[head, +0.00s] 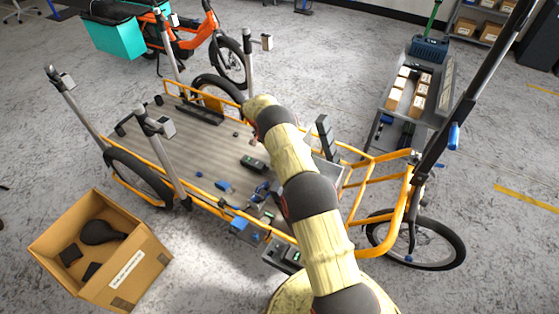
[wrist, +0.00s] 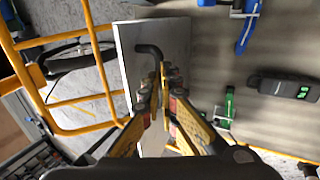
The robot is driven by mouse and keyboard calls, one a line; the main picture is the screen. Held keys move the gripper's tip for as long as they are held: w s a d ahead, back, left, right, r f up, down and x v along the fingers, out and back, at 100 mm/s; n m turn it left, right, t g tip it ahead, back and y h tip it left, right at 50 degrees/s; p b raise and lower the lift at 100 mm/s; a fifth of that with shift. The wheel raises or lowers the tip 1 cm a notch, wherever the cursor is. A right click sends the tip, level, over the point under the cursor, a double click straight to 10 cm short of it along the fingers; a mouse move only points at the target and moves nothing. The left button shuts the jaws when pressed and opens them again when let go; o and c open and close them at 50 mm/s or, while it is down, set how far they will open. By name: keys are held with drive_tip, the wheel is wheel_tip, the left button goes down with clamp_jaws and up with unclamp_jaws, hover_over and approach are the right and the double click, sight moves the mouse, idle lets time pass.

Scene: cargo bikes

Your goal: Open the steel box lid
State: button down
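The steel box (wrist: 174,38) shows in the wrist view as a pale grey panel with a bent black handle (wrist: 147,48) on it. I cannot tell from this angle whether its lid is raised. My gripper (wrist: 161,75) has its yellow fingers drawn close together over the panel, with one end of the handle running in between the fingertips. The fingers look closed on the handle. In the head view my arm covers the gripper and most of the box; a grey part of the box (head: 326,172) shows right of the arm, on the cargo bike (head: 376,158).
The bike's deck (head: 190,140) holds a dark device (head: 253,163) and blue and green clamps. Yellow frame tubes (wrist: 92,65) rise left of the box. A cardboard box (head: 140,268) stands on the floor at left. A grey cart (head: 440,112) with small boxes stands behind at right.

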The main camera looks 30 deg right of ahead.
drive_tip(key=shift+s+f+g, duration=0.15)
drive_tip(key=shift+s+f, duration=0.3)
drive_tip(key=shift+f, duration=0.2)
drive_tip(key=shift+s+f+g, duration=0.15)
drive_tip(key=shift+s+f, duration=0.25)
drive_tip(key=shift+f, duration=0.2)
drive_tip(key=c, duration=2.1)
unclamp_jaws()
drive_tip(key=shift+d+f, duration=0.1)
drive_tip(key=shift+d, duration=0.15)
drive_tip(key=shift+c, duration=0.2)
drive_tip(key=shift+o, duration=1.1)
drive_tip(key=shift+w, duration=0.1)
drive_tip(key=shift+w+a, duration=0.15)
drive_tip(key=shift+a, duration=0.1)
